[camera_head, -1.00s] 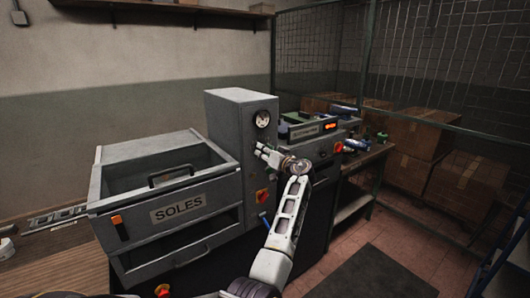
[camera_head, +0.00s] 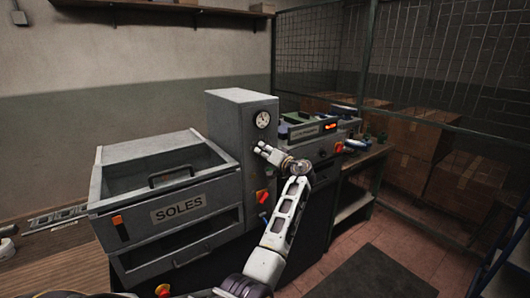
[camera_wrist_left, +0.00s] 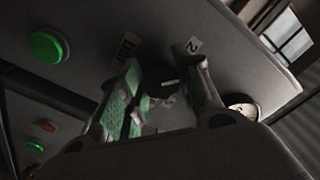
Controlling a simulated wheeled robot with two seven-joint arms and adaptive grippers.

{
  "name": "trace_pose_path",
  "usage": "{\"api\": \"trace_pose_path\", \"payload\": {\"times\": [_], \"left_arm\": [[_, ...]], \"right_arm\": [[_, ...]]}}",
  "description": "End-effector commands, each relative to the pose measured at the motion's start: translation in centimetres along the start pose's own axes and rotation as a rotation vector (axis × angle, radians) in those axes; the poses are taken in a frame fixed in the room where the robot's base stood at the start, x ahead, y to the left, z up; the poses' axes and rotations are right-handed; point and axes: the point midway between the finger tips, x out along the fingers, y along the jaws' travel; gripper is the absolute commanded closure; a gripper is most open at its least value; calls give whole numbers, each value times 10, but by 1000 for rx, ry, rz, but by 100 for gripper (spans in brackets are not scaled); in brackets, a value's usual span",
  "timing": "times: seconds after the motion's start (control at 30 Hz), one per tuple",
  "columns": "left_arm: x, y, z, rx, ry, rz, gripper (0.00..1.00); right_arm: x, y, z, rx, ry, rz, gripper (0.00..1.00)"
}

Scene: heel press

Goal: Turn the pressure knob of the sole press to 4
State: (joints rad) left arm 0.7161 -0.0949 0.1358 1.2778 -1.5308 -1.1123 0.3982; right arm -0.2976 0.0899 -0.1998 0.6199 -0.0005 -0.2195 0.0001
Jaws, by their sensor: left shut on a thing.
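The sole press is the grey machine labelled SOLES (camera_head: 180,207), with an upright housing (camera_head: 225,125) on its right side. A round dial gauge (camera_head: 262,119) sits high on that housing. My left gripper (camera_head: 261,150) is at the housing face, just below the gauge. In the left wrist view its fingers (camera_wrist_left: 163,100) are closed around the pressure knob (camera_wrist_left: 158,113), which is dark and mostly hidden. A small tag with a 2 (camera_wrist_left: 193,45) and a "bar" label (camera_wrist_left: 126,46) show beside the fingers. The knob's setting cannot be read. My right gripper is out of view.
A red-orange switch (camera_head: 262,196) is on the housing below the gripper. A second machine with an orange display (camera_head: 330,126) stands close on the right. Green (camera_wrist_left: 47,47) and orange (camera_wrist_left: 47,126) buttons show in the left wrist view. Cardboard boxes (camera_head: 415,137) stand behind.

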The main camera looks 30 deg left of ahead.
Motion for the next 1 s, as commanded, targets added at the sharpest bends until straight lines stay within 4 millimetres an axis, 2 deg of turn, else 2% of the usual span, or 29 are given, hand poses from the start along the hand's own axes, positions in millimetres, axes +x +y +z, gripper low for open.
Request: {"api": "trace_pose_path", "payload": {"times": [0.27,0.6,1.0], "left_arm": [[0,-2,-2,228,2,0,90],[0,-3,-3,525,3,0,90],[0,-3,-4,794,3,0,90]], "right_arm": [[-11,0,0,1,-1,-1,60],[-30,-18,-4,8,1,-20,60],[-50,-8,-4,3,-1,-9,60]]}}
